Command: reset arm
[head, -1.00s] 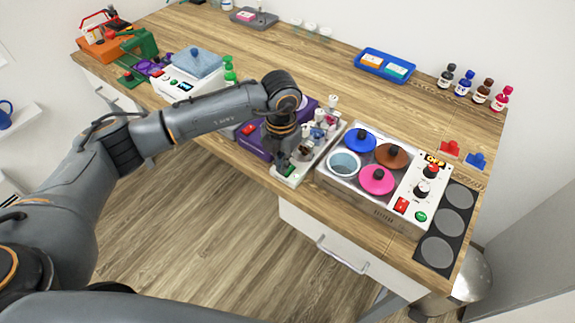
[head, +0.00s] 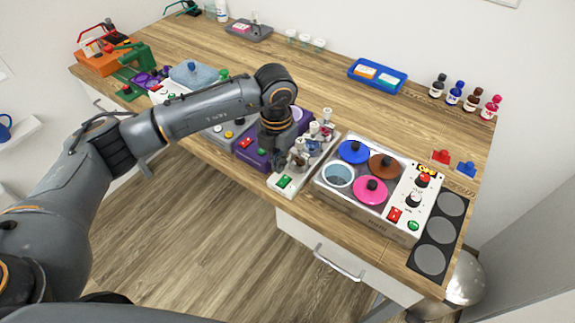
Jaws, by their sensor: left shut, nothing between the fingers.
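My left arm reaches in from the left over the table's front edge. My left gripper (head: 279,158) points down and is shut and empty. It is over the left side of a white device (head: 291,186) with a green button (head: 283,182) and several small bottle-like parts. The fingertips are dark and partly lost against these parts, so I cannot tell whether they touch anything. My right gripper is not in view.
A steel unit (head: 364,213) with coloured lids is right of the gripper. A purple box (head: 245,157) is close on its left. A blue tray (head: 352,70) and several dropper bottles (head: 455,93) stand farther back. The table's middle (head: 345,105) is clear.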

